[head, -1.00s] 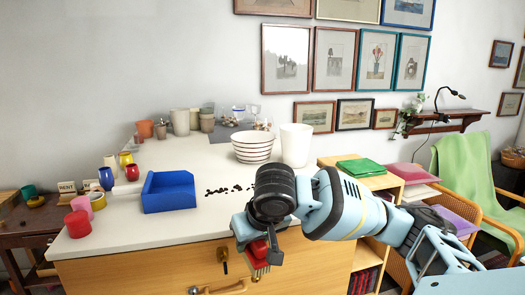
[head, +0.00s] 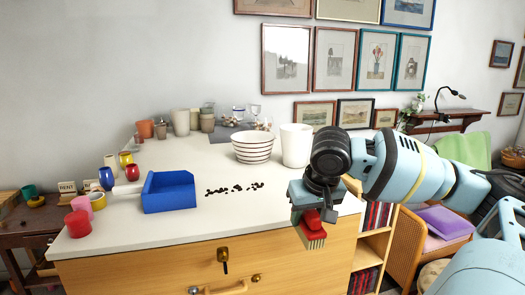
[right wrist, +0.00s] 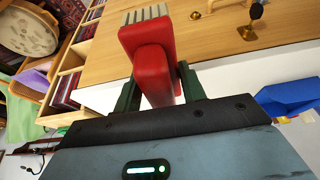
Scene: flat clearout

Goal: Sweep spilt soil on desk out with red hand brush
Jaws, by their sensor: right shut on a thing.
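The red hand brush (head: 312,228) is held in my right gripper (head: 314,208), bristles down, at the right front edge of the desk (head: 190,236). In the right wrist view the brush (right wrist: 152,62) sits between the two dark fingers of the gripper (right wrist: 155,90), its pale bristles pointing away. The spilt soil (head: 235,188) lies as a row of dark crumbs on the white desk top, left of the brush and apart from it. A blue open-fronted dustpan-like tray (head: 170,194) stands left of the soil. My left gripper does not show.
A striped bowl (head: 252,147) and a white pot (head: 296,145) stand behind the soil. Red and pink cups (head: 78,222) and small vases (head: 106,178) stand at the left. A shelf unit (head: 372,240) is right of the desk. The desk's front strip is clear.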

